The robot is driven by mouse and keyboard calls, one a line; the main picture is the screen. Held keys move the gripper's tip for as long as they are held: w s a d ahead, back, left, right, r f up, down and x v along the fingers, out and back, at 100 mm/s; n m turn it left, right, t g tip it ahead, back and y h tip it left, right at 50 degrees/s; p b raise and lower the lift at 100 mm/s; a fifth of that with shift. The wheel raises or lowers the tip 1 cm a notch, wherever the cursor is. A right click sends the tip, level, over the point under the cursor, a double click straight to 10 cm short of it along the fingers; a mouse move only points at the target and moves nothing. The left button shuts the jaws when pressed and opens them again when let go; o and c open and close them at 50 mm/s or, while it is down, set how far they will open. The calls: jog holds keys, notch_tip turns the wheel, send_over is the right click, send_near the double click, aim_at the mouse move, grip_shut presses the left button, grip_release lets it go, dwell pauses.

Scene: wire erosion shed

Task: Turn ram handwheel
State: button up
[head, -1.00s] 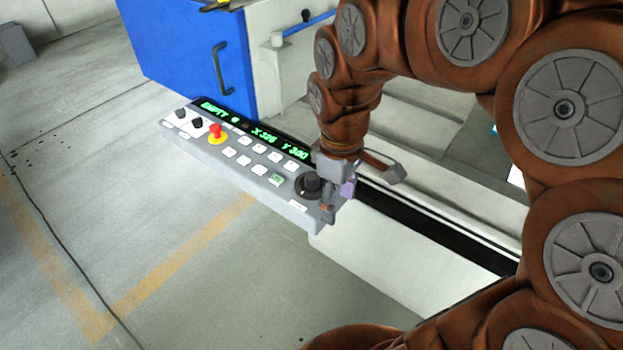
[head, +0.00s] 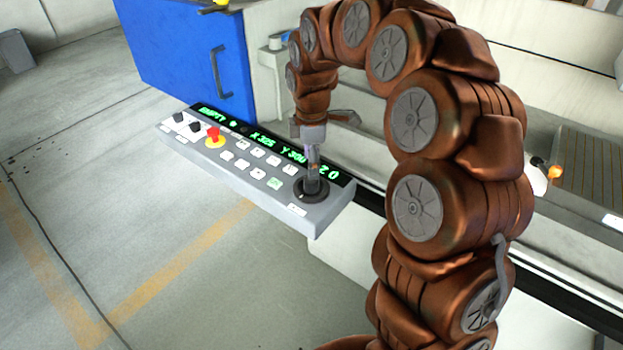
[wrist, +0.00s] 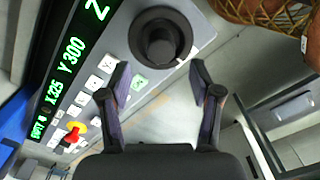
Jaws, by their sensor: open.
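The ram handwheel (head: 321,193) is a round black dial with a raised knob at the right end of the grey control panel (head: 262,205). It shows large at the top of the wrist view (wrist: 160,42). My gripper (head: 316,165) is over the handwheel in the head view, with one finger partly hiding it. In the wrist view my gripper (wrist: 160,72) has its two fingers spread wide with nothing between the tips. The knob lies just past the fingertips, roughly centred between them. I see no clear contact with it.
The panel carries a red emergency stop (head: 214,137) on a yellow base, several white buttons and a green-lit display (head: 267,144) reading X325 Y300. A blue cabinet (head: 185,55) stands behind. Open floor (head: 150,250) lies in front of the panel.

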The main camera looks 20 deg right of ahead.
aim_at(311, 187)
jog(key=shift+f+p, duration=0.5)
jog(key=shift+f, duration=2.55)
jog(key=c, duration=1.1)
